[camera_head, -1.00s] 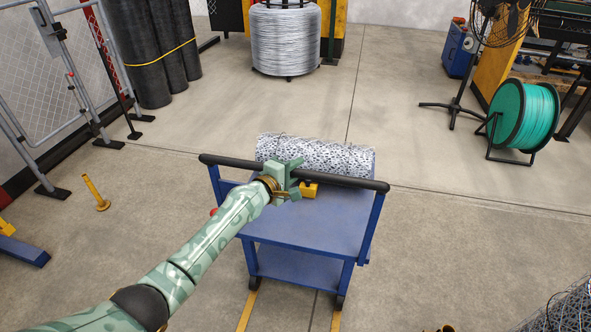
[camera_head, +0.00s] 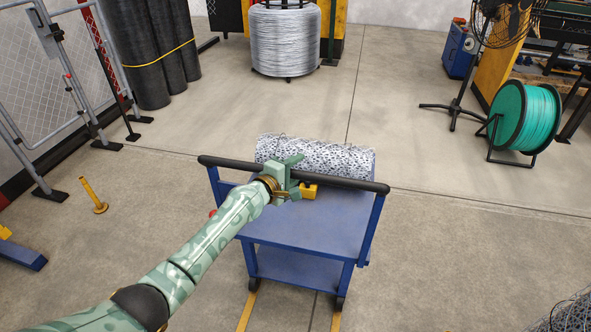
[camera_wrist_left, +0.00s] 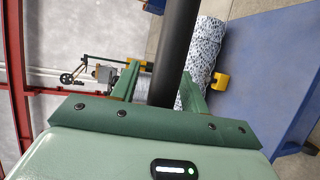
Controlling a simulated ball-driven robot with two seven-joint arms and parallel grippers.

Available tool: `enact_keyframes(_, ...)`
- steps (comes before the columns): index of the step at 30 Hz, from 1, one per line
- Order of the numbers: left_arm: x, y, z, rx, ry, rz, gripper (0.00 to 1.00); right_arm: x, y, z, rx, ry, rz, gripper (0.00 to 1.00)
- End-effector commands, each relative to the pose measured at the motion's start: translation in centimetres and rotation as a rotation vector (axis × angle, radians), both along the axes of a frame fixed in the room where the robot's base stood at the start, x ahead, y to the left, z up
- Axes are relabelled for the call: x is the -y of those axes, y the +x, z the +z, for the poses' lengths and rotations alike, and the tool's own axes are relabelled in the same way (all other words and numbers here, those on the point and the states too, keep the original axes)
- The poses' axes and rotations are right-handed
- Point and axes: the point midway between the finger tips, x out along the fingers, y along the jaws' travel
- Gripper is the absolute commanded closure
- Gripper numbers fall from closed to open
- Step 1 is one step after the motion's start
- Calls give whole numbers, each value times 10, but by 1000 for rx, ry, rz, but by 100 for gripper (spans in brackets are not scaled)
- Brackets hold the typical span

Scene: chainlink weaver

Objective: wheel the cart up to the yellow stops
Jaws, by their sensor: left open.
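The blue cart (camera_head: 300,227) stands in the middle of the head view, with a black handle bar (camera_head: 345,182) across its near-top side. A roll of wire mesh (camera_head: 330,155) lies at the bar's far side, and a small yellow block (camera_head: 309,191) sits by it. My left gripper (camera_head: 291,176) is at the bar, left of its middle. In the left wrist view, the open fingers (camera_wrist_left: 157,82) stand on either side of the bar (camera_wrist_left: 176,45). I cannot make out yellow stops for certain. My right gripper is not in view.
Yellow floor lines (camera_head: 247,309) run under the cart. A yellow post (camera_head: 94,195) stands on the left floor, near a mesh fence (camera_head: 50,80). A wire coil (camera_head: 285,40) stands at the back. A teal reel (camera_head: 524,116) is at right.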

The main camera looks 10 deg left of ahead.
Motion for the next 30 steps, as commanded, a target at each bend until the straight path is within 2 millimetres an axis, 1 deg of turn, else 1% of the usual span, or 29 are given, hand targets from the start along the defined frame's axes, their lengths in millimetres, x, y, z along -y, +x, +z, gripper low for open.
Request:
enact_keyframes(4, -2, -5, 1, -2, 1, 0, 55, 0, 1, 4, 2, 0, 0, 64)
enact_keyframes(8, -10, -23, 9, 0, 1, 0, 55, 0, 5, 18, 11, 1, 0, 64)
enact_keyframes(11, -21, -45, 14, -1, 0, 0, 55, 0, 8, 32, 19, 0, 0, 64)
enact_keyframes(12, -26, -56, 17, -1, 2, 0, 55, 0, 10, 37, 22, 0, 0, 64)
enact_keyframes(15, -38, -81, 21, -1, 3, -1, 55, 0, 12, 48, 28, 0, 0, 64)
enact_keyframes(18, -48, -103, 24, -2, 3, -2, 55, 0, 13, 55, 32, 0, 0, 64)
enact_keyframes(21, -56, -122, 26, -2, 3, -3, 55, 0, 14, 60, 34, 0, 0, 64)
enact_keyframes(25, -64, -137, 28, -1, 2, -1, 55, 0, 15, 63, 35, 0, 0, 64)
enact_keyframes(30, -67, -143, 29, -1, 0, -1, 55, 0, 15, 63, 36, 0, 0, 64)
